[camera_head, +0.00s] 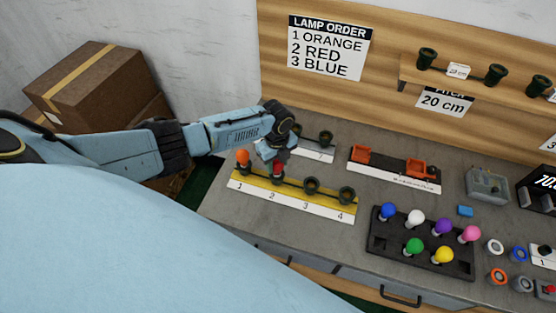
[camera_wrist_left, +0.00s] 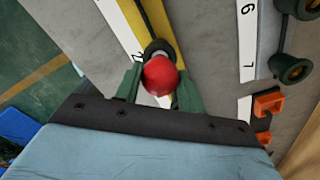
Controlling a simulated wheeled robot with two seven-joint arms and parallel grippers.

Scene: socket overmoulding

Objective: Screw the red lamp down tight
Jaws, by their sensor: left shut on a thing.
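The red lamp (camera_wrist_left: 160,76) sits between the two fingers of my left gripper (camera_wrist_left: 158,88) in the left wrist view, at the dark socket (camera_wrist_left: 158,47) marked 2. In the head view the red lamp (camera_head: 277,168) shows just below my left gripper (camera_head: 275,158), above position 2 of the yellow socket strip (camera_head: 262,190). My left gripper is shut on it. How deep its base sits in the socket is hidden. An orange lamp (camera_head: 242,156) stands in socket 1. Sockets 3 (camera_head: 311,185) and 4 (camera_head: 347,195) are empty. My right gripper is not in view.
A black tray (camera_head: 378,243) holds blue, white, purple, pink, green and yellow lamps. Behind the strip are more dark sockets (camera_head: 326,137) and orange parts (camera_head: 415,167) on a rack. A sign (camera_head: 327,47) lists orange, red, blue. Cardboard boxes (camera_head: 95,85) stand at the left.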

